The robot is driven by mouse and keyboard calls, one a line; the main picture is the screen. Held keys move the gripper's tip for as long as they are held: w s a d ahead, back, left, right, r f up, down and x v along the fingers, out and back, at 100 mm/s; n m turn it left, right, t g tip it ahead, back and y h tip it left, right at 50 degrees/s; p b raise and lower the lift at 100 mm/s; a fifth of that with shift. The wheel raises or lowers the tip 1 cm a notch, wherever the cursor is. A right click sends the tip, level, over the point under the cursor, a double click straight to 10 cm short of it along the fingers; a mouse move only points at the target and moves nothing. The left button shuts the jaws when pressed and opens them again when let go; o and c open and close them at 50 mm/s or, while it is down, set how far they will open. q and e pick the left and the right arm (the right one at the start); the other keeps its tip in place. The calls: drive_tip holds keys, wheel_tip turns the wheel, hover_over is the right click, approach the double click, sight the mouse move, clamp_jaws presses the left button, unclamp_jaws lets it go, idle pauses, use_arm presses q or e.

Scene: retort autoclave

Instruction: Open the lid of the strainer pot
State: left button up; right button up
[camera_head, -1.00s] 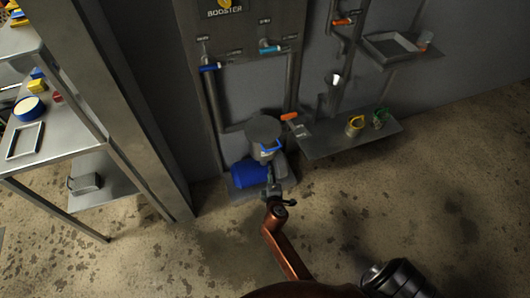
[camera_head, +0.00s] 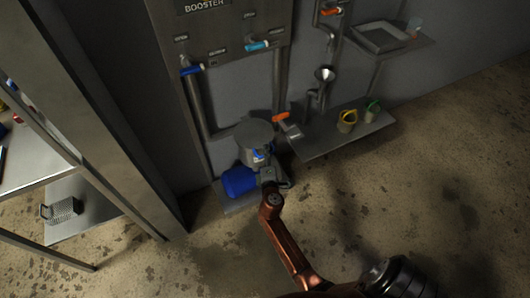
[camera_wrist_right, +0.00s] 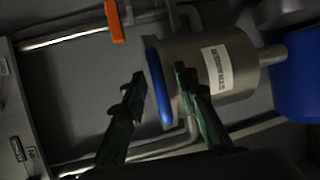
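The strainer pot (camera_head: 253,134) is a grey cylinder with a round grey lid (camera_head: 256,131), low against the wall beside a blue motor (camera_head: 239,181). In the right wrist view the pot's labelled body (camera_wrist_right: 232,62) lies sideways, with a blue bar-shaped handle (camera_wrist_right: 158,88) at its left side. My right gripper (camera_wrist_right: 160,75) is open, its two dark green fingers on either side of the blue handle, with gaps showing. In the head view my right gripper (camera_head: 264,158) is at the pot's front and partly hides it. The lid looks shut. My left gripper is not in view.
An orange-handled valve (camera_head: 281,117) is right of the pot. A low metal shelf (camera_head: 322,143) with a yellow cup (camera_head: 347,121) and a green one (camera_head: 372,110) stands further right. Pipes rise behind the pot. A steel rack (camera_head: 85,115) stands at left; the front floor is clear.

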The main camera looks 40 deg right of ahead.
drive_tip(key=shift+w, duration=0.1)
clamp_jaws()
idle(0.8)
